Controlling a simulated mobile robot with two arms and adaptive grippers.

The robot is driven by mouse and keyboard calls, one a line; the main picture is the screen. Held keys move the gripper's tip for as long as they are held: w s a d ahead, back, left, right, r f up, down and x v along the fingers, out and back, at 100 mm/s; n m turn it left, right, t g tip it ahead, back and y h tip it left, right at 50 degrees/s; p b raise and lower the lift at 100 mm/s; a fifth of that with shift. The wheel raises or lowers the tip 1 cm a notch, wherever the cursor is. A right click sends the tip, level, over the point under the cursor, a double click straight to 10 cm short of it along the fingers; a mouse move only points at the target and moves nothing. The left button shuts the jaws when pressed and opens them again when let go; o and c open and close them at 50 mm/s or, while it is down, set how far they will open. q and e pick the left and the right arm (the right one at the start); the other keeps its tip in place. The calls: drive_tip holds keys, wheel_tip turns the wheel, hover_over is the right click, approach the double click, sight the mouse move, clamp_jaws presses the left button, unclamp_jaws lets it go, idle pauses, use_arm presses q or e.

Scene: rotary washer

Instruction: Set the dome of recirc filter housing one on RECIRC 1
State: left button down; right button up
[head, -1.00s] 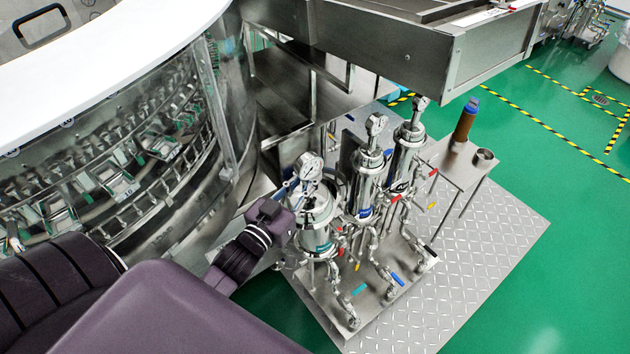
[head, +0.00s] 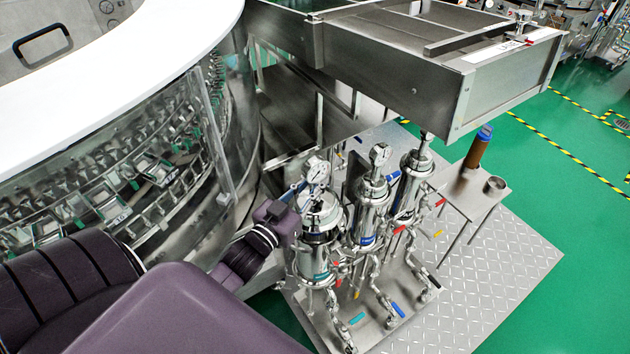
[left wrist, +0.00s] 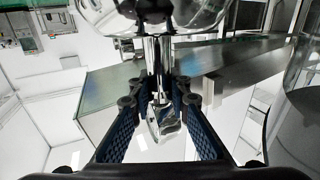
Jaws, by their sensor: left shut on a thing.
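The dome (head: 322,212) is shiny steel with a round white-faced gauge (head: 316,170) on top. It hangs roughly upright over the leftmost filter housing (head: 316,262), which has a teal label. I cannot tell whether their rims touch. My left gripper (head: 294,200) is shut on the dome's fittings, left of the dome in the head view. In the left wrist view a chrome stem (left wrist: 158,60) runs between its blue-padded fingers (left wrist: 158,100), with a round glossy part above. The RECIRC 1 lettering is not readable. My right gripper is not in view.
Two more gauge-topped housings stand close on the right, the middle one (head: 368,220) and the far one (head: 409,185). A small steel stand (head: 462,190) holds a brown filter cartridge (head: 478,148) and a steel cup (head: 495,186). A steel chute (head: 400,80) overhangs behind; the round washer (head: 120,170) is left.

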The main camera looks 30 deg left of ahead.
use_arm(q)
drive_tip(key=shift+w+f, duration=0.15)
drive_tip(key=shift+f, duration=0.15)
wheel_tip(320, 180, down, 2)
drive_tip(key=b, duration=0.3)
drive_tip(key=shift+f, duration=0.25)
drive_tip(key=shift+f+b, duration=0.8)
drive_tip(key=shift+f, duration=0.25)
drive_tip(key=c, duration=1.8)
unclamp_jaws()
drive_tip(key=shift+o, duration=0.3)
drive_tip(key=shift+s+f, duration=0.2)
drive_tip(key=shift+f, duration=0.15)
drive_tip(key=s, duration=1.2)
drive_tip(key=shift+r, duration=0.2)
